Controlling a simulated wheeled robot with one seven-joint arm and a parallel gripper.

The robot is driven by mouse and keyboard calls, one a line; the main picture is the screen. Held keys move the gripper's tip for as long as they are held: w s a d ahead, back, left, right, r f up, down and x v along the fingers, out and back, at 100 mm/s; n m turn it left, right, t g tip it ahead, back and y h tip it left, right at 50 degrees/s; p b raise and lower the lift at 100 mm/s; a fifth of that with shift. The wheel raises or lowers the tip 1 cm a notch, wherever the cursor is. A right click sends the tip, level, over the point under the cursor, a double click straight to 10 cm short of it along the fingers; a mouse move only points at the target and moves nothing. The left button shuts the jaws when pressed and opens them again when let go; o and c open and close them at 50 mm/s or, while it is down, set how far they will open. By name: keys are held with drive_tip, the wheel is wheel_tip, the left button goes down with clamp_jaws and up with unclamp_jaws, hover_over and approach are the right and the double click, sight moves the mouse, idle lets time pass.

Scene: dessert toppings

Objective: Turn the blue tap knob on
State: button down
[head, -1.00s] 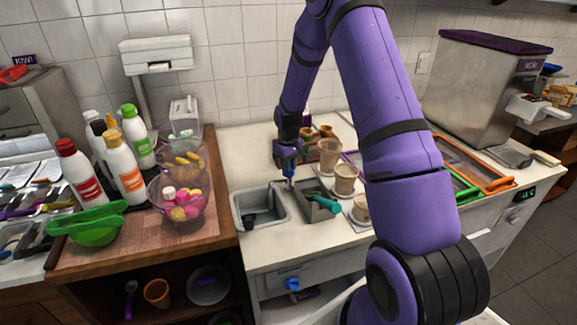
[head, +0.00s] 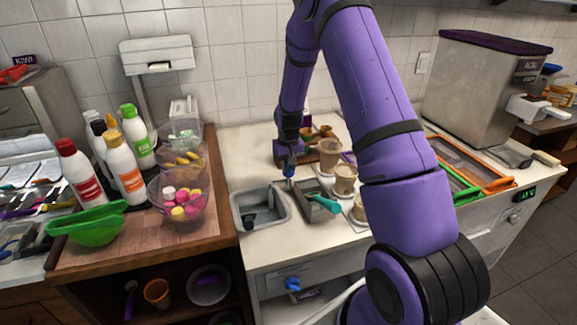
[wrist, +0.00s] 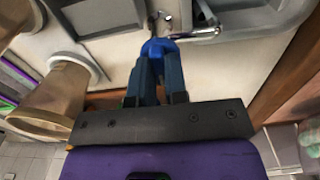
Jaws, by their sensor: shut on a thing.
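The blue tap knob (wrist: 157,46) is at the top middle of the wrist view, on a metal tap. The tap's shiny spout (wrist: 203,33) runs to the right from it, toward the sink (wrist: 262,18). My gripper (wrist: 157,62) is shut on the knob, with one finger on each side. In the head view my gripper (head: 289,168) points down at the tap behind the grey sink (head: 237,212). The fingers and arm hide much of the tap there, so the knob's turn is hard to read. I cannot see any water.
A metal bin with a teal-handled scoop (head: 322,207) stands right of the sink. Beige cups (head: 344,178) stand close to my arm's right. A wooden board (head: 120,238) with bottles and clear bowls is at left.

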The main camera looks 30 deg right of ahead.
drive_tip(key=c, duration=1.1)
unclamp_jaws()
drive_tip(key=shift+c, duration=0.2)
wheel_tip(320, 180, up, 11)
drive_tip(key=shift+f, duration=0.1)
